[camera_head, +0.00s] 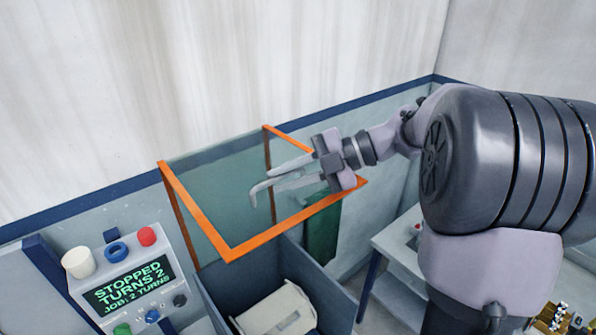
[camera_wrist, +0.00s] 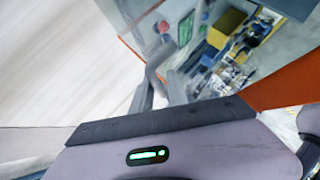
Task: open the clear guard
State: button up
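The clear guard (camera_head: 215,185) is a see-through panel in an orange frame (camera_head: 285,228). In the head view it stands out from the back wall, above a dark blue-grey bin. The frame's orange edge also shows at the right of the wrist view (camera_wrist: 285,85). My gripper (camera_head: 262,184) reaches in from the right, over the frame's right part. Its two pale fingers are apart with nothing visible between them. The fingers overlap the panel in the picture; I cannot tell whether they touch it. In the wrist view the fingers (camera_wrist: 155,85) point up the picture.
A control box (camera_head: 125,280) at the lower left has coloured knobs and a screen reading "STOPPED TURNS 2". The bin (camera_head: 335,290) below the guard holds a pale object (camera_head: 275,312). A white table (camera_head: 400,245) stands to the right.

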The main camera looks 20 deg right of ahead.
jog(key=b+v, duration=0.1)
jog(key=v, duration=1.6)
jog(key=shift+r, duration=0.15)
